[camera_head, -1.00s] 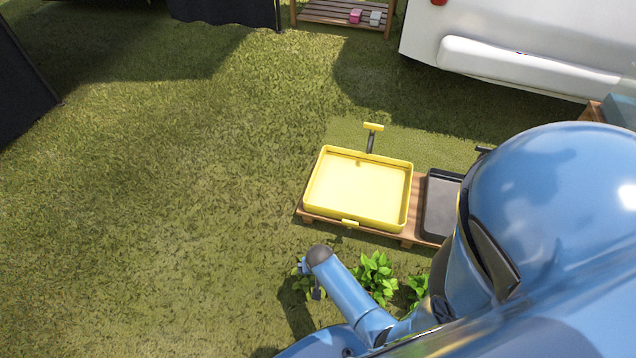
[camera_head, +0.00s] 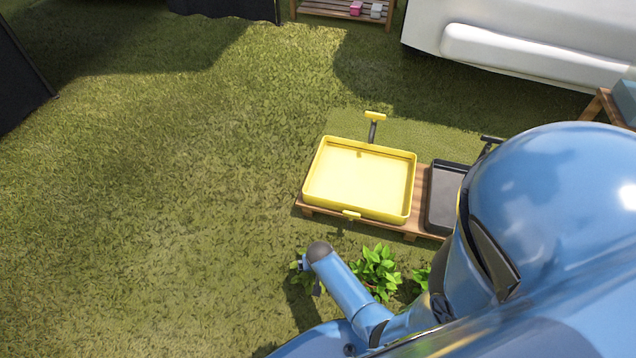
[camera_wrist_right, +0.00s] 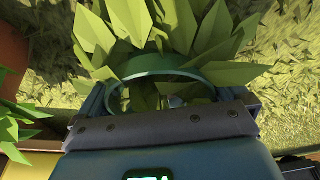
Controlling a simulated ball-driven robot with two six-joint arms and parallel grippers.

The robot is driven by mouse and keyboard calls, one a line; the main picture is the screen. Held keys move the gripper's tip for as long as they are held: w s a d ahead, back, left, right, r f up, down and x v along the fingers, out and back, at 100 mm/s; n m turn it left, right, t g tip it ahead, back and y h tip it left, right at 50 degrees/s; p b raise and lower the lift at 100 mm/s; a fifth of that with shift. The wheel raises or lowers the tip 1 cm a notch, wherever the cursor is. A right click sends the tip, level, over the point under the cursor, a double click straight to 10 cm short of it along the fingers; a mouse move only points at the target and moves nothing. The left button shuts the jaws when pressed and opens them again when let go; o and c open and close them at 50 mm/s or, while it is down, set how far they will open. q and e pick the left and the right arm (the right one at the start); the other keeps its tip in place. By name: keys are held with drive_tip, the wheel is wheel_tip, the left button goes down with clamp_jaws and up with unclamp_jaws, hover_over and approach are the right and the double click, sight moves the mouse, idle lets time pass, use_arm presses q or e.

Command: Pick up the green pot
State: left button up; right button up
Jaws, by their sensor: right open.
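The green pot (camera_wrist_right: 165,66) is in the upper middle of the right wrist view, with pointed green leaves above and in it. My right gripper (camera_wrist_right: 172,98) is open, with one finger on each side of the pot. I cannot tell whether the fingers touch it. In the head view my right arm reaches down to a leafy plant (camera_head: 298,265) in front of the pallet, and the wrist and arm hide the pot there. My left gripper is not in view.
More leafy plants (camera_head: 377,270) stand just right of the arm. A yellow tray (camera_head: 350,213) and a black tray (camera_head: 433,205) sit on a wooden pallet (camera_head: 384,230) behind them. A reddish-brown pot (camera_wrist_right: 14,75) is at the left of the wrist view. Grass to the left is clear.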

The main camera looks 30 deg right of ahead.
drive_tip(key=c, duration=0.9)
drive_tip(key=shift+o, duration=0.2)
drive_tip(key=shift+r, duration=0.2)
